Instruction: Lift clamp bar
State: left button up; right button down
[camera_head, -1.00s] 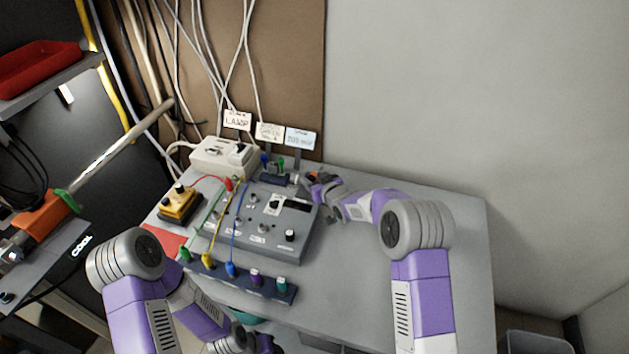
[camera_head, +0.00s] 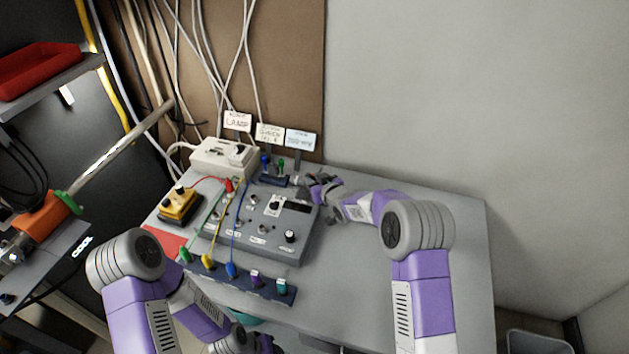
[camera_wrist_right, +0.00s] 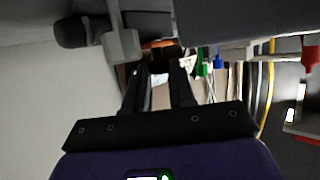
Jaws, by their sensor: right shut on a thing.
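My right gripper (camera_head: 312,181) is at the back of the table, just right of a small dark terminal block (camera_head: 274,180) with blue and green plugs. In the right wrist view its dark fingers (camera_wrist_right: 160,75) are close together on a dark piece with an orange edge, which I take to be the clamp bar (camera_wrist_right: 158,44). The fingers hide most of it, and its tilt is unclear. A grey bar with a dark round end (camera_wrist_right: 120,42) shows beside the fingers. My left gripper (camera_head: 245,343) is low at the bottom edge, partly cut off, its jaws unclear.
A grey control box (camera_head: 270,243) with knobs and wires stands left of my right arm. A dark socket strip (camera_head: 245,284) lies in front. The table's right side is clear.

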jog(key=shift+w+d+r+m+g+p, duration=0.2)
jog(key=shift+w+r+m+g+p, duration=0.35)
jog(key=shift+p, duration=1.6)
jog(key=shift+w+d+r+m+g+p, duration=0.2)
jog(key=shift+r+g+p, duration=0.5)
jog(key=shift+p, duration=1.4)
jog(key=shift+g+p, duration=0.25)
jog(key=shift+p, duration=0.1)
jog(key=shift+w+d+m+g+y, duration=0.1)
jog(key=shift+w+m+g+y, duration=0.2)
jog(key=shift+g, duration=0.1)
jog(key=shift+w+d+r+m+g+b, duration=0.2)
jog(key=shift+w+r+m+g+b, duration=0.25)
jog(key=shift+g+b, duration=0.4)
jog(key=shift+w, duration=0.1)
